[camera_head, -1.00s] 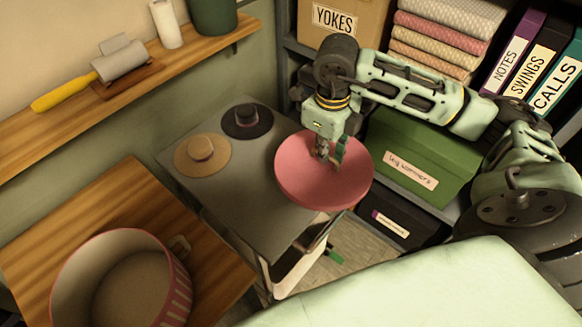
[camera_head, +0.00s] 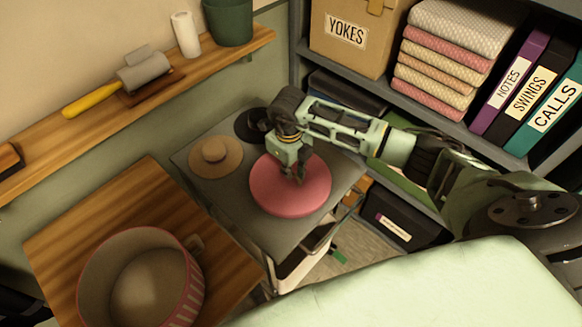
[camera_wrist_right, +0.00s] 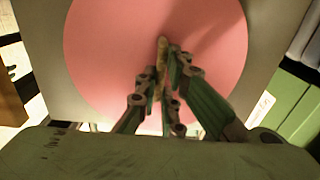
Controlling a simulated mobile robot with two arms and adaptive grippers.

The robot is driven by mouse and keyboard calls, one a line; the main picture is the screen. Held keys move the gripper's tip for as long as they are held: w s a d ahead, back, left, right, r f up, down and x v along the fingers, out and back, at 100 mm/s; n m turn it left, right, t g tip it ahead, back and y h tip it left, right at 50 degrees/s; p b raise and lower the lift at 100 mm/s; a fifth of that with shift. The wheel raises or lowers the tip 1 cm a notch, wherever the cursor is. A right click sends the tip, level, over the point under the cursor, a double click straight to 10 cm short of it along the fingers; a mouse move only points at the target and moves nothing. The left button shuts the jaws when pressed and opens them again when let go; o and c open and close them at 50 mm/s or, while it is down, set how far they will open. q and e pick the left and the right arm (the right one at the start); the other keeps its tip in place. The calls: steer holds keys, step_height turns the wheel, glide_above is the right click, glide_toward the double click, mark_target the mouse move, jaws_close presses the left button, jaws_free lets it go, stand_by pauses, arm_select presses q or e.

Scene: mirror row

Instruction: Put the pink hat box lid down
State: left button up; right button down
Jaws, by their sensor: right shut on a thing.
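The round pink hat box lid (camera_head: 270,190) is level at the front right part of the grey cart top (camera_head: 235,212), on it or just above it; I cannot tell which. My right gripper (camera_head: 297,178) points down at the lid's middle and is shut on its small tan handle. In the right wrist view, the closed fingers (camera_wrist_right: 163,90) meet the handle (camera_wrist_right: 162,52) over the pink disc (camera_wrist_right: 110,50). The open round box (camera_head: 187,297), with pink rim and striped side, stands on the wooden table. My left gripper is not in view.
The wooden table (camera_head: 130,205) is front left. A shelf unit with a YOKES box (camera_head: 350,35) and binders stands right.

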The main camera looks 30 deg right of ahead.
steer(key=shift+f, duration=0.4)
steer(key=c, duration=1.9)
jaws_free()
steer(key=shift+r, duration=0.1)
step_height(320, 180, up, 12)
steer(key=b, duration=0.4)
steer(key=shift+a, duration=0.2)
steer(key=shift+s, duration=0.1)
